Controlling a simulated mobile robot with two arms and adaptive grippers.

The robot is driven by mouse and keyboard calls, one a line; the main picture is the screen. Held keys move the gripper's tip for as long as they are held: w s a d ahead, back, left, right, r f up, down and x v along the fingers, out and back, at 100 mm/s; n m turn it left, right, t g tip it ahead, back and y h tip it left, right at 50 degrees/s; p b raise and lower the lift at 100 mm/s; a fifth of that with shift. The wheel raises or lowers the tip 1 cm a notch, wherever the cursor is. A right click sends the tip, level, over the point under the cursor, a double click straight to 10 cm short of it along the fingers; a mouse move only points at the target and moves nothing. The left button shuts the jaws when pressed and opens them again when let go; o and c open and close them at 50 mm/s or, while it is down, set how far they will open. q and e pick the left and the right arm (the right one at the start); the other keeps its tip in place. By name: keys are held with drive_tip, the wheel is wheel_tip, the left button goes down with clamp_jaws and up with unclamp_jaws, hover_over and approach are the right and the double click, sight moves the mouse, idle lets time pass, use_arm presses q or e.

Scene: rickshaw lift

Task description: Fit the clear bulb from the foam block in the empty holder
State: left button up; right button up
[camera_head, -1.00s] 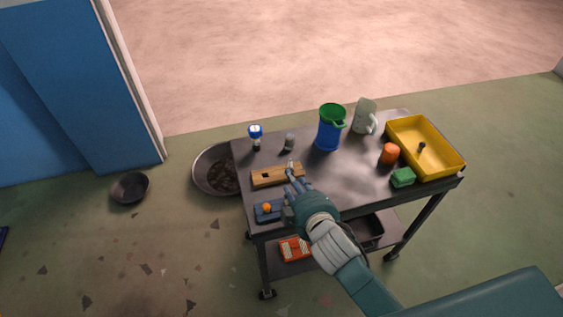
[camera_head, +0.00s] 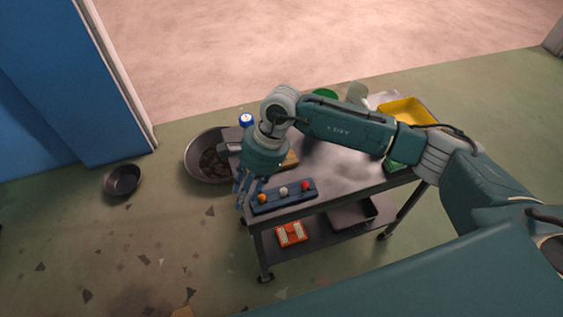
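A dark blue block (camera_head: 273,203), which looks like the foam block, lies along the table's front left edge. An orange bulb (camera_head: 262,198), a pale bulb (camera_head: 284,191) that looks like the clear one, and a red bulb (camera_head: 305,185) stand in it. My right gripper (camera_head: 246,201) points down at the block's left end, its fingers apart, with nothing visible between them. A wooden block (camera_head: 291,160) shows only in part behind my wrist. I cannot make out an empty holder. My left gripper is out of view.
A blue-and-white item (camera_head: 246,120) stands at the back left. A green-rimmed container (camera_head: 324,93), a grey mug (camera_head: 356,92) and a yellow tray (camera_head: 408,110) are partly behind my arm. A red-orange box (camera_head: 291,234) and dark tray (camera_head: 352,214) are on the lower shelf.

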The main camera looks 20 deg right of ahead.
sight(284, 189)
drive_tip(key=w+d+n+h, duration=0.1)
drive_tip(key=w+d+h, duration=0.35)
drive_tip(key=d, duration=0.75)
drive_tip(key=shift+t, duration=0.4)
drive_tip(key=f+b, duration=0.4)
drive_tip(key=f, duration=0.1)
drive_tip(key=f+b, duration=0.2)
drive_tip(key=f, duration=0.1)
drive_tip(key=shift+s+a+f, duration=0.25)
drive_tip(key=shift+f+b, duration=0.55)
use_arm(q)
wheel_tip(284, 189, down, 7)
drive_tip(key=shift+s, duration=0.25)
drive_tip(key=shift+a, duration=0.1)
use_arm(e)
drive_tip(key=shift+r, duration=0.1)
drive_tip(key=shift+c, duration=0.5)
drive_tip(key=c, duration=0.6)
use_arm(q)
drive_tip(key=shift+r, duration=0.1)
use_arm(e)
drive_tip(key=shift+r, duration=0.15)
